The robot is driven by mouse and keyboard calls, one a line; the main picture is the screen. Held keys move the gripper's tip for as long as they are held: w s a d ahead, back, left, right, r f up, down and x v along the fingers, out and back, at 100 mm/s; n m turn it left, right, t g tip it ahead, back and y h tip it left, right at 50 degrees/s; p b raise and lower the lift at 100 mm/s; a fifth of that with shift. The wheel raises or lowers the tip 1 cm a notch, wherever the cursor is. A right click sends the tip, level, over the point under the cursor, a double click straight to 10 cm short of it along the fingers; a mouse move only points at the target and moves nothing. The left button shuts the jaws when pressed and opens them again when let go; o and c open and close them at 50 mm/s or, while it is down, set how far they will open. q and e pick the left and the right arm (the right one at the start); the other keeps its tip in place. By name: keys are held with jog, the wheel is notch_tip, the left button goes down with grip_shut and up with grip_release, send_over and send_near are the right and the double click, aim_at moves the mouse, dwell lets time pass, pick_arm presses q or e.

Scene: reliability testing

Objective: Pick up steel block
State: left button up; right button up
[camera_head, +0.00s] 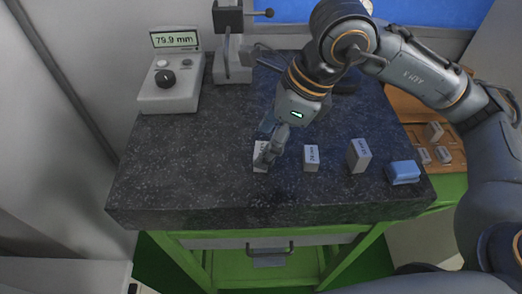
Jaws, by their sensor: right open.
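Several small grey steel blocks stand in a row near the front of the dark granite slab (160,165). The leftmost block (259,161) is partly hidden behind my right gripper (266,163). A middle block (311,157) with dark markings stands to its right. A taller block (358,156) stands further right. My right gripper points down, open, with its fingers at the leftmost block. I cannot tell whether they touch it. My left gripper is not in view.
A blue block-shaped item (403,172) lies at the slab's right end. A readout box (171,85) showing 79.9 mm and a gauge stand (232,45) are at the back. A wooden tray (448,137) with more blocks is at right. The slab's front left is clear.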

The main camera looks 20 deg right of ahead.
jog(key=p+x, duration=0.1)
jog(key=x, duration=0.2)
jog(key=shift+d+f, duration=0.15)
jog(key=shift+f, duration=0.2)
jog(key=c, duration=1.4)
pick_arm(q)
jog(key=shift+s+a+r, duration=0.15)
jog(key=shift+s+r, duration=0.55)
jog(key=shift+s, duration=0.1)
pick_arm(e)
grip_shut()
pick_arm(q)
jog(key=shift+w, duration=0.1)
